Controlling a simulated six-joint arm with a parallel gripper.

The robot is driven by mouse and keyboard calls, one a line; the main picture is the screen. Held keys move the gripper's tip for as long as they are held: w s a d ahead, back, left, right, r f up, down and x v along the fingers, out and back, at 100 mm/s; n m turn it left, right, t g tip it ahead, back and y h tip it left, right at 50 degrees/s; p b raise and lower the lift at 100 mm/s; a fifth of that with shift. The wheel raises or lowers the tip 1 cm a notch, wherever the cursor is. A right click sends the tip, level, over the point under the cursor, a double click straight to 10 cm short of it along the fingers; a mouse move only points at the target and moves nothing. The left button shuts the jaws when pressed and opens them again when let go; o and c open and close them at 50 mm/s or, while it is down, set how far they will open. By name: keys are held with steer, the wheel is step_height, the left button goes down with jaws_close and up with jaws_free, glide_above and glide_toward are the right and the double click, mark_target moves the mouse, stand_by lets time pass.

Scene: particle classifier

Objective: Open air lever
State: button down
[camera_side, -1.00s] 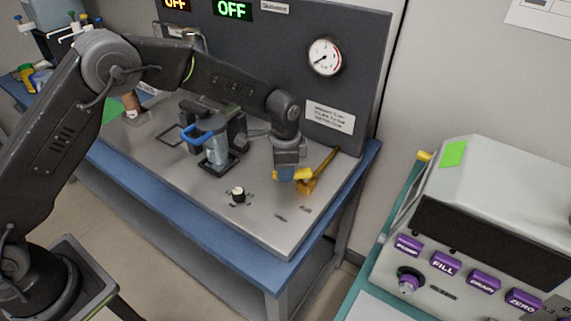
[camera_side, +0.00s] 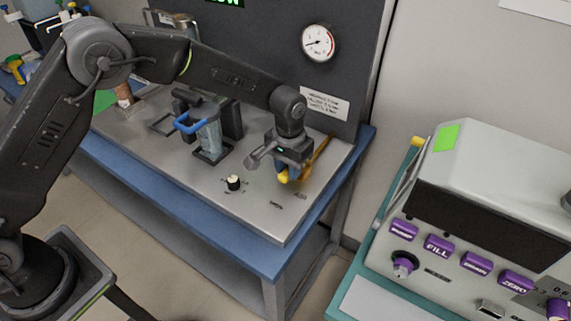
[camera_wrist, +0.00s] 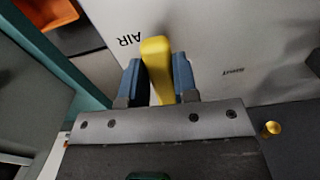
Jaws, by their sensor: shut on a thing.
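The yellow air lever (camera_wrist: 157,65) stands between the two blue fingertips of my gripper (camera_wrist: 158,80) in the wrist view, with the word AIR printed beside it. My gripper is shut on the lever. In the side view my gripper (camera_side: 288,173) is low over the right end of the metal bench top, and the yellow lever end (camera_side: 283,177) shows below it. The gripper body hides part of the lever, and the fingertips are hard to make out there.
A yellow pipe (camera_side: 320,152) rises behind my gripper. A black-and-white knob (camera_side: 233,182) and a blue-handled holder (camera_side: 207,135) stand to the left on the bench top. A gauge (camera_side: 318,42) is on the dark back panel. A grey machine with purple buttons (camera_side: 438,244) stands at right.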

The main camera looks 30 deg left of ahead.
steer(key=shift+d+n, duration=0.2)
steer(key=shift+n, duration=0.2)
steer(key=c, duration=0.9)
jaws_free()
step_height(320, 180, up, 14)
steer(key=shift+f, duration=0.1)
